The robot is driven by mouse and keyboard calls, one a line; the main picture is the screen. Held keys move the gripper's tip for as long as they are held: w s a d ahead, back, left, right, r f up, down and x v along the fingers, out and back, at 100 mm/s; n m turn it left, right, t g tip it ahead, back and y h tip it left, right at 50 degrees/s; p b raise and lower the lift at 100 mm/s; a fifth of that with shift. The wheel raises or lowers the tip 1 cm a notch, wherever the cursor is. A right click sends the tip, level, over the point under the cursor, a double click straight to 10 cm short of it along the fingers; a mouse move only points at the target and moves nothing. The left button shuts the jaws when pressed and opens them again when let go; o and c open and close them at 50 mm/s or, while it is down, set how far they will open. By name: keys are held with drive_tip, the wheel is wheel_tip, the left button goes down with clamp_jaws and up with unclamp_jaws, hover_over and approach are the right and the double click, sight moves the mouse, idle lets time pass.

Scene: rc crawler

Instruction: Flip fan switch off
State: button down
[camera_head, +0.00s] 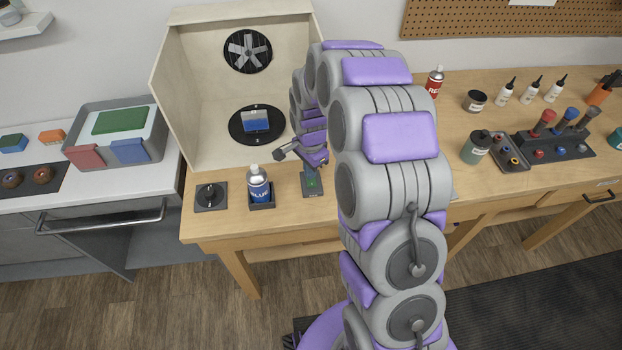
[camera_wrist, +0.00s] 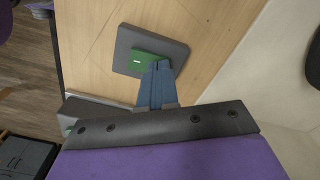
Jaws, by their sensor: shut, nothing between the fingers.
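The fan (camera_head: 247,51) is a grey bladed disc in the back wall of the pale booth; whether it spins I cannot tell. A small dark plate with a green switch (camera_head: 312,183) lies at the table's front edge. In the wrist view, the green switch (camera_wrist: 146,58) carries a small white mark and sits on a dark square plate (camera_wrist: 128,44). My gripper (camera_wrist: 159,65) is shut and empty, its blue-grey fingertips over the lower right part of the green switch. Whether they touch it I cannot tell. In the head view, my arm partly hides the gripper.
A black knob (camera_head: 210,196) is farther left. A round dark turntable (camera_head: 235,126) with a blue-and-white block is in the booth (camera_head: 185,90). Bottles and tools stand at right.

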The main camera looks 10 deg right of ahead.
drive_tip(key=shift+r+p, duration=1.25)
drive_tip(key=shift+r, duration=2.2)
drive_tip(key=s+r+n, duration=0.4)
drive_tip(key=s+r, duration=0.2)
drive_tip(key=s, duration=0.3)
drive_tip(key=s+r+n, duration=0.3)
drive_tip(key=s+r, duration=0.3)
drive_tip(key=s, duration=0.3)
drive_tip(key=s+r+n+g, duration=0.1)
drive_tip(key=s+n, duration=0.5)
drive_tip(key=s, duration=1.2)
drive_tip(key=shift+s+r+g, duration=0.15)
drive_tip(key=shift+r+g, duration=0.25)
drive_tip(key=shift+r, duration=0.2)
